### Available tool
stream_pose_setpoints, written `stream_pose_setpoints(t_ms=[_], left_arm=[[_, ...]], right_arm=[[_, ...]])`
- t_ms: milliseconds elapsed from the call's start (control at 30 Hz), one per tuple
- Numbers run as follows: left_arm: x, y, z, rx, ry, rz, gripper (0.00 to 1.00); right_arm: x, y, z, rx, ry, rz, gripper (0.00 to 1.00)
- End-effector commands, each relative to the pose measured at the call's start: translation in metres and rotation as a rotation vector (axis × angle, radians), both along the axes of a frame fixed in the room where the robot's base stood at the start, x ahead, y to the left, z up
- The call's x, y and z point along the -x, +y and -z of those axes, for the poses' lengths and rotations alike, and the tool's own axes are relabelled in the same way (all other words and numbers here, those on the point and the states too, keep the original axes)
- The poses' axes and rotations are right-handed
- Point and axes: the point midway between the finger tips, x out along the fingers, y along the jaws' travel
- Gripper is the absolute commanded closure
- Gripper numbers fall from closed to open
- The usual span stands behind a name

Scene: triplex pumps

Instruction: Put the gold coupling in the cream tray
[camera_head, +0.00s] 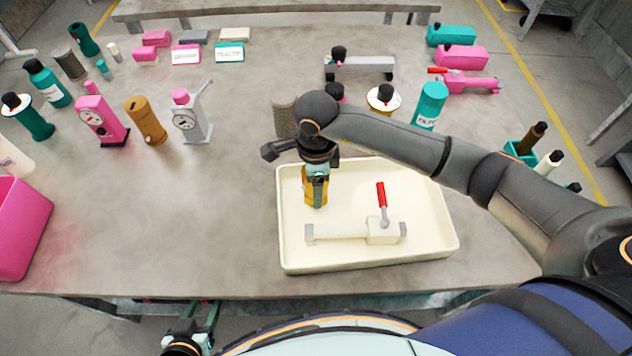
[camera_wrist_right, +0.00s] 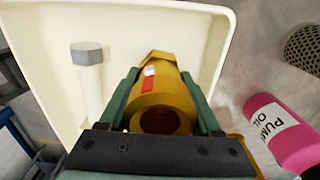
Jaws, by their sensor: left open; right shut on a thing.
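The gold coupling (camera_head: 316,190) is a hollow gold cylinder with a hex part and a small red and white mark. My right gripper (camera_head: 317,176) is shut on it, over the left part of the cream tray (camera_head: 440,252). In the right wrist view the gold coupling (camera_wrist_right: 160,100) sits between the two green fingers (camera_wrist_right: 163,98) with the cream tray (camera_wrist_right: 205,22) behind it. I cannot tell whether the coupling touches the tray floor. My left gripper (camera_head: 190,325) is open and empty, low in the head view, below the table's front edge.
A pink bin (camera_head: 18,228) stands at the left edge. Gauges, bottles and blocks fill the back and left; the table between pink bin and tray is clear.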

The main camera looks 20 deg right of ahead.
Motion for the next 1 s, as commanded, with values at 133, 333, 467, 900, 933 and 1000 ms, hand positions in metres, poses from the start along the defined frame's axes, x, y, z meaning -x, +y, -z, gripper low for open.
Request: stream_pose_setpoints(t_ms=[133,333,467,900,933,1000], left_arm=[[0.0,0.0,0.0,0.0,0.0,0.0,0.48],[0.0,0.0,0.005,0.0,0.0,0.0,0.48],[0.0,0.0,0.003,0.0,0.0,0.0,0.48],[0.0,0.0,0.0,0.0,0.0,0.0,0.48],[0.0,0.0,-0.001,0.0,-0.001,0.0,0.48],[0.0,0.0,0.0,0.0,-0.002,0.0,0.48]], right_arm=[[-0.001,0.001,-0.001,-0.001,-0.003,0.0,1.0],[-0.001,0.0,0.004,0.0,-0.003,-0.001,1.0],[0.0,0.0,0.003,0.0,-0.001,0.0,0.21],[0.0,0.0,0.0,0.0,-0.001,0.0,0.05],[0.0,0.0,-0.002,-0.001,0.0,0.0,0.05],[-0.001,0.0,-0.008,0.0,-0.004,0.0,0.05]])
